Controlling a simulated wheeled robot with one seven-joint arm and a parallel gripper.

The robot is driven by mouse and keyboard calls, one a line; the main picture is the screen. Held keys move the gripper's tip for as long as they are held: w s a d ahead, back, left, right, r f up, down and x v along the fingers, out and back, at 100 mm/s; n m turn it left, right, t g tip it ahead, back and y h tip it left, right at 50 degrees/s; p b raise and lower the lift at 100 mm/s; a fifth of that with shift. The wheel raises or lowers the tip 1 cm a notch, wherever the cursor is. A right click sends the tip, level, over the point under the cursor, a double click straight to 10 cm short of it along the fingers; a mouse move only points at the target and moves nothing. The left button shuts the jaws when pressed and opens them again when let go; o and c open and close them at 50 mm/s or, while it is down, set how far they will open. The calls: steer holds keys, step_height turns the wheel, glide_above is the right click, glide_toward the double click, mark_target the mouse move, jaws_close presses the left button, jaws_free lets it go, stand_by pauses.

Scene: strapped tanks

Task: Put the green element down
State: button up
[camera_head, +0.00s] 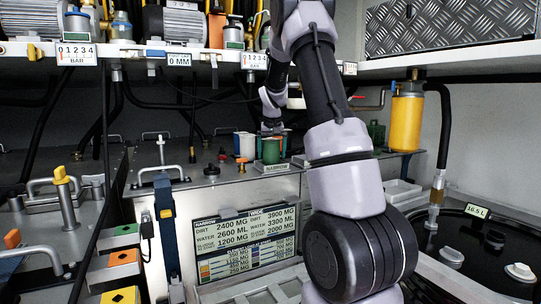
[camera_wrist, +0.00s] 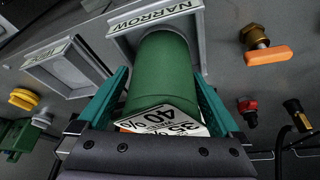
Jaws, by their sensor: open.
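The green element (camera_wrist: 163,68) is a green cylinder with a white printed label at its near end. In the wrist view its far end sits in a grey square frame marked NARROW (camera_wrist: 118,47). My gripper (camera_wrist: 160,85) is open, with one teal finger on each side of the element. I cannot tell whether the fingers touch it. In the head view my gripper (camera_head: 272,128) is just above the green element (camera_head: 270,150), on top of the metal tank.
A second, empty-looking frame (camera_wrist: 92,70) lies left of the element. An orange-handled valve (camera_wrist: 268,54), a red fitting (camera_wrist: 247,107) and a brass fitting (camera_wrist: 297,115) stand to its right. In the head view a yellow cylinder (camera_head: 405,122) hangs at the right, and a shelf (camera_head: 120,50) runs above.

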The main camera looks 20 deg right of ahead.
steer(key=v, duration=1.1)
steer(key=s+a+r+t+y, duration=0.1)
steer(key=s+a+r, duration=0.3)
steer(key=s, duration=0.5)
steer(key=s+a+r+t+y, duration=0.1)
steer(key=s+a+r, duration=0.1)
steer(key=s+a, duration=0.6)
steer(key=s+a+f, duration=0.1)
steer(key=s+a, duration=0.1)
steer(key=s, duration=0.6)
steer(key=s+a+f+t+y, duration=0.1)
steer(key=s+a+f, duration=0.1)
steer(key=s, duration=0.6)
steer(key=shift+a+f+y, duration=0.25)
steer(key=shift+a+y, duration=0.05)
steer(key=shift+a, duration=0.25)
